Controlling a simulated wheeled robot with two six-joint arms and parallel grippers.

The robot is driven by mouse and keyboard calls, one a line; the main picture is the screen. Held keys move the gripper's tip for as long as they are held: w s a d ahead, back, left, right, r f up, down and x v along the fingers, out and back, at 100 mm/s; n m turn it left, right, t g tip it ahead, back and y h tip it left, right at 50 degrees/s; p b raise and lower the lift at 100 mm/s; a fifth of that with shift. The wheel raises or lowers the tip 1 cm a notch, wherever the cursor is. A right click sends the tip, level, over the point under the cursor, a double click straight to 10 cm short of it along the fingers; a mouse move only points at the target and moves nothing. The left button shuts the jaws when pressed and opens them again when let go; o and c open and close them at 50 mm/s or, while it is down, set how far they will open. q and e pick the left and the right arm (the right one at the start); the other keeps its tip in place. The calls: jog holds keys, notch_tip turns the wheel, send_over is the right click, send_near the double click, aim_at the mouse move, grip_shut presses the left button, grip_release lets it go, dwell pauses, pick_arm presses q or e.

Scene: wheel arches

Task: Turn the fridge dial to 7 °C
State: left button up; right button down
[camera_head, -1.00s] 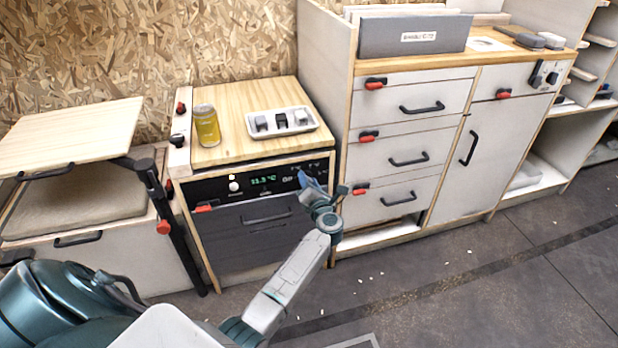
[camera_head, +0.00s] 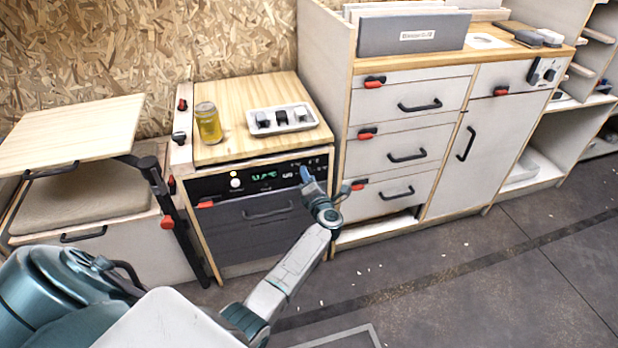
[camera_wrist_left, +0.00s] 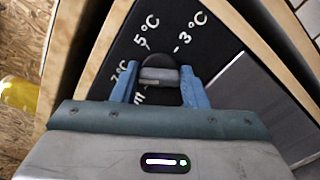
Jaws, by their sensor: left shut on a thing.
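The fridge (camera_head: 230,232) is the dark-fronted unit under the wooden worktop, with a black control panel (camera_head: 215,187) and a lit green display. My left gripper (camera_head: 306,174) is at the right end of this panel. In the left wrist view, its blue fingers (camera_wrist_left: 160,88) are shut on the fridge dial (camera_wrist_left: 158,62), one on each side. Marks for 7 °C, 5 °C and 3 °C show around the dial, with 7 °C to the left. The dial's pointer cannot be made out clearly. The head view hides the dial behind the gripper. My right gripper is not in view.
A drawer cabinet (camera_head: 384,122) rises close on the gripper's right. A hinged table leaf (camera_head: 70,130) is at the left. The floor in front is open.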

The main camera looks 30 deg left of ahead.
pick_arm(q)
jog(key=o, duration=1)
jog(key=v, duration=1)
jog(key=shift+s+d+p, duration=0.25)
jog(key=shift+d+p, duration=0.05)
jog(key=shift+p, duration=0.1)
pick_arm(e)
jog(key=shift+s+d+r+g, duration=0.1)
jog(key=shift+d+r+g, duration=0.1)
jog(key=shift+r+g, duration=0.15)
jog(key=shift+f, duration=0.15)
